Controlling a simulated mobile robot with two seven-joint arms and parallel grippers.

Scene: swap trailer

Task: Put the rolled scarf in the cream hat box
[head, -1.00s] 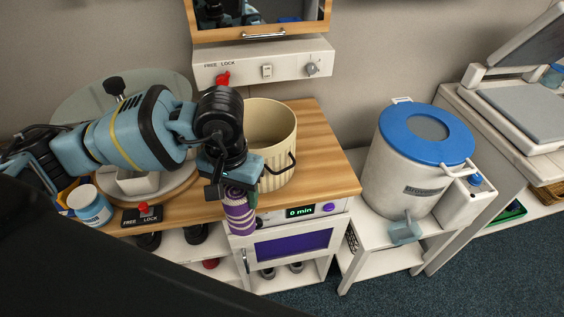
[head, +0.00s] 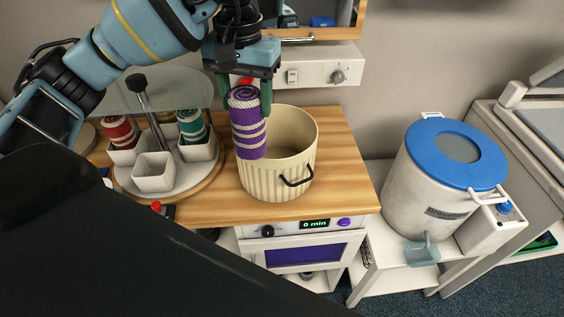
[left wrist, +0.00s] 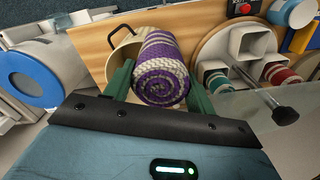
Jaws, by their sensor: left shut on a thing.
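The rolled scarf (head: 249,128) is purple with cream stripes and hangs upright in my left gripper (head: 247,88). The gripper is shut on its upper end. The cream hat box (head: 268,182) is a ribbed open round tub with a dark handle on the wooden counter. In the head view the scarf overlaps the left part of the box's opening; I cannot tell whether its lower end is inside the rim. In the left wrist view the scarf (left wrist: 162,70) sits between the green fingers, with the box (left wrist: 122,52) partly hidden behind it. My right gripper is not in view.
A round carousel (head: 190,180) with white square cups stands left of the box, holding a red roll (head: 118,133) and a teal roll (head: 191,126). A switch panel (head: 318,68) is on the wall behind. Bare counter (head: 340,165) lies right of the box.

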